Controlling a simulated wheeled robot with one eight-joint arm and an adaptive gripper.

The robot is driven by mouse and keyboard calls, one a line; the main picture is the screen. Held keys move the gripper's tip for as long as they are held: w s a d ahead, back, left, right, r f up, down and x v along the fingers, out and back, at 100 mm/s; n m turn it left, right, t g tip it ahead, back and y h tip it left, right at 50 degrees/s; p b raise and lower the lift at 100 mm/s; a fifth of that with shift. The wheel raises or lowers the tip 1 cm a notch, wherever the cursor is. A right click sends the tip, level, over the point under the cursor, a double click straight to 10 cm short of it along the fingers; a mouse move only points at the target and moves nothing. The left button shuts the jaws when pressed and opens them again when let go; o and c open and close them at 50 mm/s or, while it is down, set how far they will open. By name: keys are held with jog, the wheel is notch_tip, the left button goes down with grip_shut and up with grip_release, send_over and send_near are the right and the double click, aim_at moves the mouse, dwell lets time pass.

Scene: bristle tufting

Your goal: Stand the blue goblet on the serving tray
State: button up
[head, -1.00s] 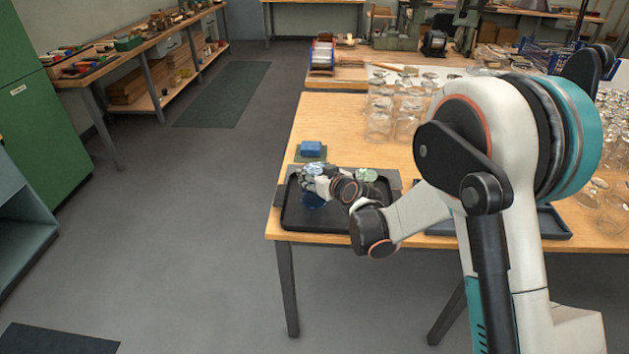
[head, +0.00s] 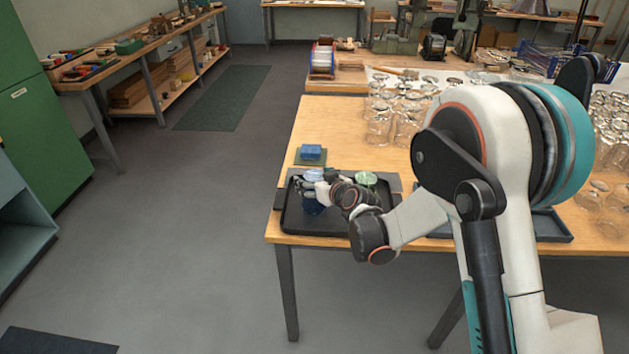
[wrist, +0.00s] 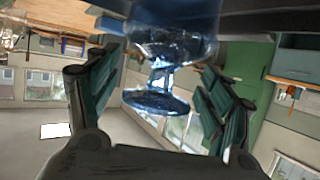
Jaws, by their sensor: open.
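The blue goblet (head: 312,206) is at the left part of the dark serving tray (head: 335,228), with its pale disc-like foot up and its bowl down at the tray. Whether its rim rests flat is hard to tell. My gripper (head: 322,190) is beside it, coming from the right, and partly covers its middle. In the wrist view the goblet's bowl (wrist: 178,35), stem and foot show between my open, spread fingers (wrist: 158,100), with gaps on both sides of the stem and foot.
A pale green glass (head: 366,179) stands on the same tray, just behind my wrist. A blue block (head: 311,152) on a green mat lies behind the tray. Many clear glasses (head: 395,115) crowd the table farther right. The table's left and front edges are close to the tray.

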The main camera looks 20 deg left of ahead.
jog(key=p+v, duration=0.3)
jog(key=v, duration=0.9)
